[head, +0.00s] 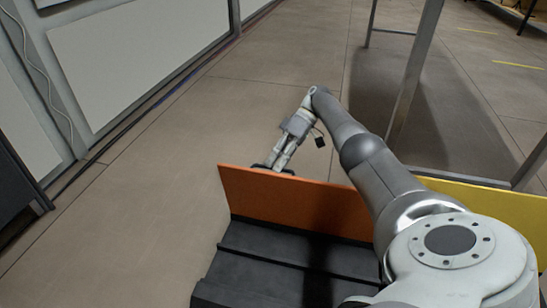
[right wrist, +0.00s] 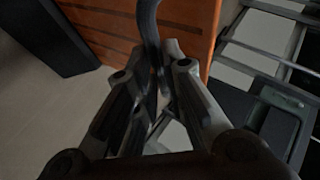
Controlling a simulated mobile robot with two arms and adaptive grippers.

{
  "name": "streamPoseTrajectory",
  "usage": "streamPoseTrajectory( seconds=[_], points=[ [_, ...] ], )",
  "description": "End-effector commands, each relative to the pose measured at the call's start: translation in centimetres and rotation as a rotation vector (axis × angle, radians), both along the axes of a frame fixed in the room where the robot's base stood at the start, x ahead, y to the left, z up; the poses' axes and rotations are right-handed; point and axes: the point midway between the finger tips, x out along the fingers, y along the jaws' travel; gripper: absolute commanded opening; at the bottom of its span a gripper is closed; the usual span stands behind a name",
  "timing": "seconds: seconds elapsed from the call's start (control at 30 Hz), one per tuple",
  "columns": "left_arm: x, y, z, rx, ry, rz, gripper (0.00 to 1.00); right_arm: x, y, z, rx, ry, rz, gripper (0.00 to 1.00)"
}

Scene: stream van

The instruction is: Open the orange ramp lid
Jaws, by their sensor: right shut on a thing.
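The orange ramp lid (head: 290,203) stands steeply in the head view, its broad face toward me, above a dark stepped surface (head: 270,250). A dark curved handle (right wrist: 149,25) is on the lid's far side, and only a little of it shows above the top edge in the head view. My right gripper (head: 279,166) reaches over from the far side and is shut on the handle. In the right wrist view the handle runs between its fingers, with the orange lid (right wrist: 105,22) behind. My left gripper is not in view.
A yellow panel (head: 495,208) stands to the right, partly behind my right arm. A metal frame post (head: 415,75) rises beyond the arm. White wall panels (head: 135,55) line the left, with a dark block (head: 15,185) at the left edge. The floor (head: 150,190) left of the lid is clear.

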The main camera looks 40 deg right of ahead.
Motion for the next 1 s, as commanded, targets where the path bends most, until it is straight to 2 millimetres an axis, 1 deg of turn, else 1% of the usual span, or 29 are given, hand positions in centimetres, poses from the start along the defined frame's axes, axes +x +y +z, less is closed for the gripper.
streamPoseTrajectory(
  seconds=[0.03,0.37,0.4,0.53,1.0],
  points=[
    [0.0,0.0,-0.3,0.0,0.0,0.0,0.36,-0.4,0.1,-1.8,-0.017,0.025,0.001,0.0],
    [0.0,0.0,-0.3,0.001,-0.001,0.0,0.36,-0.4,0.1,-1.8,-0.017,0.025,0.001,0.0],
    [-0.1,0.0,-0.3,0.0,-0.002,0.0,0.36,-0.4,0.1,-1.8,-0.016,0.026,0.002,0.17],
    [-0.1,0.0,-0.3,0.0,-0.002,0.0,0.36,-0.4,0.1,-1.7,-0.016,0.025,0.0,0.33],
    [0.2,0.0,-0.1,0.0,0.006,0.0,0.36,-0.3,-0.1,-0.7,-0.014,0.016,-0.003,0.33]
  ],
)
